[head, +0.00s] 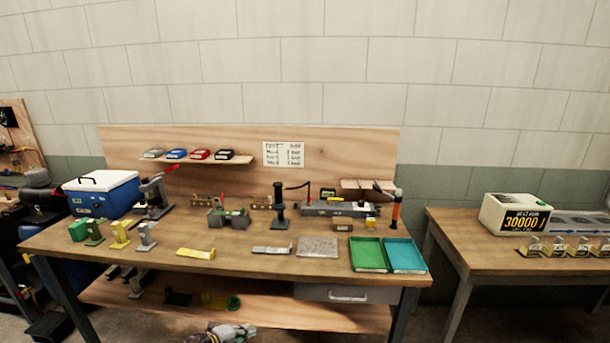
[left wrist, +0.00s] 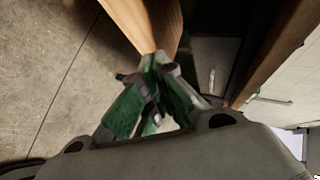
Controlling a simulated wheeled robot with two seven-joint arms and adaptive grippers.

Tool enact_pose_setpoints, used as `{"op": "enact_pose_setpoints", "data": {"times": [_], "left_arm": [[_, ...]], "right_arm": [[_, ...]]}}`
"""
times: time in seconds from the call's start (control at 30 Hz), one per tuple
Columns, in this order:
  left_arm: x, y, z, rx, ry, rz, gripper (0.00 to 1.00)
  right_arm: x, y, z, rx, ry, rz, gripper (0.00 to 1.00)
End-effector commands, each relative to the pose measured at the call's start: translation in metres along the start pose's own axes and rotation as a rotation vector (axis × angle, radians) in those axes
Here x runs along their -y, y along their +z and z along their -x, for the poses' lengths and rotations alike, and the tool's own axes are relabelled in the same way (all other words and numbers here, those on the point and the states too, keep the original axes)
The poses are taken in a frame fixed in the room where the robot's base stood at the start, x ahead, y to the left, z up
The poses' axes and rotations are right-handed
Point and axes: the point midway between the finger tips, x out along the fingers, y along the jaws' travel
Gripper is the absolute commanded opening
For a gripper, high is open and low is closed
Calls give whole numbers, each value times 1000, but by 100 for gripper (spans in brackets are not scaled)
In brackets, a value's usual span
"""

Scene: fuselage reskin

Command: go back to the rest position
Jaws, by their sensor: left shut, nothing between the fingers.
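My left gripper (head: 240,331) shows at the bottom edge of the head view, in front of the workbench and below the height of its top. Most of its arm is cut off by the frame. In the left wrist view my left gripper (left wrist: 156,66) has its green fingers closed together with nothing between them. Its tips point towards a wooden edge of the bench, and I cannot tell how far apart they are. My right gripper is in neither view.
The wooden workbench (head: 215,228) holds a blue cooler (head: 101,195), several small clamps, a grey mat (head: 318,246), a green tray (head: 368,254) and a teal tray (head: 405,255). A lower shelf (head: 290,313) lies beneath. A second table (head: 475,252) stands right, across a gap.

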Motion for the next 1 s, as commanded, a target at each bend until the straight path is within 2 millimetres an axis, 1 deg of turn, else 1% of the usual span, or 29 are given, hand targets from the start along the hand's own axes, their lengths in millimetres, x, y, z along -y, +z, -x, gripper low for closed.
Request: {"op": "enact_pose_setpoints", "data": {"times": [0.03,0.27,0.3,0.47,0.67,0.7,0.87,0.9,0.97,1.0], "left_arm": [[-19,-5,0,21,0,54,0],[-94,-18,10,137,5,292,0],[-109,-21,12,160,9,334,0],[-168,-33,27,251,30,500,0],[-245,-53,53,374,69,709,0],[-261,-58,60,399,79,750,0],[-321,-80,87,501,121,908,0],[-335,-86,94,526,132,945,0],[-357,-96,106,564,150,1001,0],[-371,-102,114,590,162,1037,0]], "right_arm": [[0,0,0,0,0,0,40],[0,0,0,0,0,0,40],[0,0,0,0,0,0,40],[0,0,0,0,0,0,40],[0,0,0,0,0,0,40],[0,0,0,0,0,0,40],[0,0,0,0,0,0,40],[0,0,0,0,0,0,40],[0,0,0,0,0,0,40],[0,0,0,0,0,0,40]]}}
